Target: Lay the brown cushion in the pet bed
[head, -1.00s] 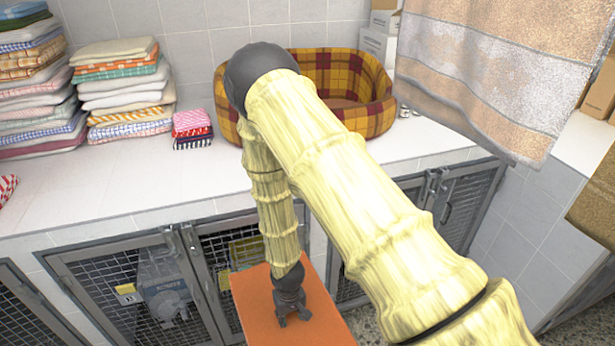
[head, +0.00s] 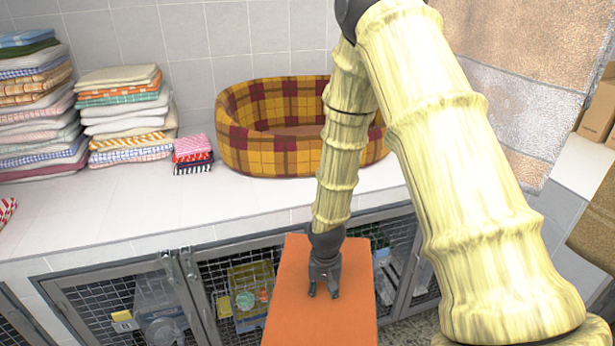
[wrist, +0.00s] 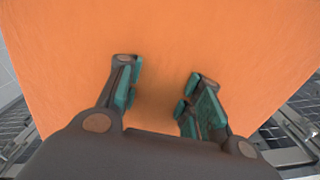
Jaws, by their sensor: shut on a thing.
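The cushion (head: 315,318) looks orange rather than brown, a flat rectangular slab in front of the cage doors and below the counter top. My gripper (head: 324,292) points down onto its upper face and is shut on it. In the wrist view the fingers (wrist: 157,92) stand some way apart against the cushion (wrist: 160,30), which fills most of the picture. The pet bed (head: 265,152), a yellow and maroon plaid oval with raised walls, stands on the counter behind my arm. Its brownish inside shows partly; my arm covers its right part.
The white tiled counter (head: 120,212) holds tall stacks of folded towels (head: 125,110) at the left and a small cloth pile (head: 192,152) beside the bed. A towel (head: 520,70) hangs at the upper right. Wire cage doors (head: 120,300) line the front below.

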